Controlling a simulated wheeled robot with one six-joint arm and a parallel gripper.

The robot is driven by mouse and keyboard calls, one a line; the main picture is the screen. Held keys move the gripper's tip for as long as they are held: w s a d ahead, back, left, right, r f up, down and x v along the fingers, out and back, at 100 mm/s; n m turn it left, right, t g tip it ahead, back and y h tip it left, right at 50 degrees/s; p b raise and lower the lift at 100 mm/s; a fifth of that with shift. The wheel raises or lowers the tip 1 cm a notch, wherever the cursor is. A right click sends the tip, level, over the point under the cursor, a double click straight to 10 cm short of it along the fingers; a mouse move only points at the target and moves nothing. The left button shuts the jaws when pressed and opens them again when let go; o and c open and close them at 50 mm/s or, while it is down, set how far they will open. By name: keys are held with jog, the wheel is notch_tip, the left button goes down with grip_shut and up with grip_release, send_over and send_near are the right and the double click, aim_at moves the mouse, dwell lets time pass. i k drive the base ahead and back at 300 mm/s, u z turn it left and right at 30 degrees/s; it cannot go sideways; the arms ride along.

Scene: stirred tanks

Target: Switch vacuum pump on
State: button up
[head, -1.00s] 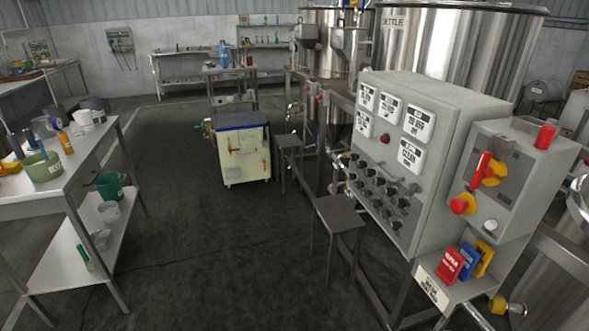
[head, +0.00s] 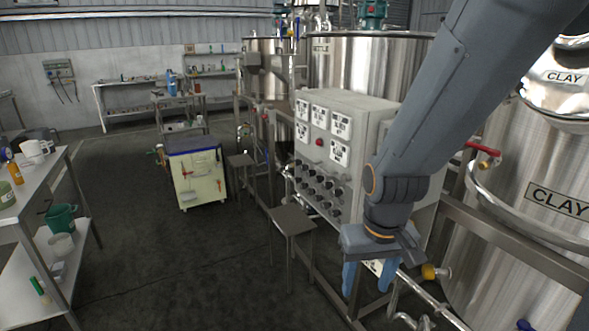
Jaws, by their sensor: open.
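A grey control cabinet (head: 368,112) stands on a metal frame right of centre. The labels are too small to read, and I cannot tell which control belongs to the vacuum pump. My arm crosses in front of the cabinet's right part and hides most of the side box there. My gripper (head: 366,277) hangs with its two blue fingers pointing down and apart, below and in front of the cabinet. It is open and empty.
Steel tanks stand behind, one marked CLAY (head: 560,200) at right. A yellow-ended valve (head: 435,272) and pipes are near my gripper. A grey stool (head: 293,220) and a cream cart (head: 197,172) stand left of the cabinet. The floor between them and the white bench (head: 30,262) is open.

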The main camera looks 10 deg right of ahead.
aim_at(337, 193)
jog(key=z, duration=2.35)
jog(key=k, duration=0.85)
jog(key=u, duration=1.35)
jog(key=i, duration=0.5)
